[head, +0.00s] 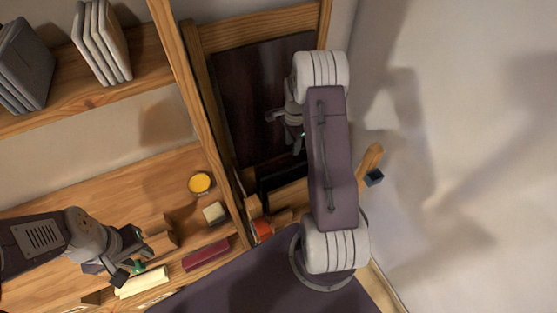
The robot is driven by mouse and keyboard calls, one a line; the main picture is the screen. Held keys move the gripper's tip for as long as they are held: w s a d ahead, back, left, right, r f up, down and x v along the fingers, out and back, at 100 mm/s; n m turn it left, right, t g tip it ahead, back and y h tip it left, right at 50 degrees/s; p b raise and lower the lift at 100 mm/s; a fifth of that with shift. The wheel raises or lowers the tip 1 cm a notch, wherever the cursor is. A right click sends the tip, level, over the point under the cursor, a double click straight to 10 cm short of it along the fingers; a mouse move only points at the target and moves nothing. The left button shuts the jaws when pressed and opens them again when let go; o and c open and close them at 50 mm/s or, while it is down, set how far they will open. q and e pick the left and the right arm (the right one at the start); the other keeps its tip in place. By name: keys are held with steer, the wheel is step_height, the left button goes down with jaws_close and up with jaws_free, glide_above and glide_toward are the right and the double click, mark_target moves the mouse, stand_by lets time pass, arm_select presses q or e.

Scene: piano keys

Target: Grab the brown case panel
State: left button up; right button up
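A dark brown panel (245,90), which looks like the brown case panel, stands in a wooden-framed compartment at the upper middle of the head view. My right arm covers part of its right side. My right gripper (284,132) is in front of the panel's lower right part. Its fingers look spread, with nothing seen between them. I cannot tell whether it touches the panel. My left gripper (130,258) is at the lower left, low over the wooden surface, with its fingers apart. A small green item (139,268) shows close to its fingertips.
Grey slabs (28,65) and white slabs (101,42) stand on the upper left shelf. A yellow disc (200,183), a beige block (214,213), a maroon bar (206,254) and a cream piece (143,281) lie below. A wooden upright (196,110) borders the panel's compartment.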

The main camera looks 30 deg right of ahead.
mark_target(291, 159)
steer(key=f, duration=0.3)
steer(key=shift+s+a+f+p, duration=0.15)
steer(key=shift+a+f+p, duration=0.05)
steer(key=shift+p, duration=0.2)
steer(key=shift+d+f, duration=0.3)
steer(key=shift+f, duration=0.2)
steer(key=f, duration=0.2)
steer(key=f+p, duration=0.1)
steer(key=shift+a+f, duration=0.35)
steer(key=shift+a, duration=0.05)
steer(key=shift+f, duration=0.4)
steer(key=shift+d+f, duration=0.15)
steer(key=shift+d, duration=0.05)
steer(key=shift+a, duration=0.1)
jaws_close()
steer(key=shift+w, duration=0.2)
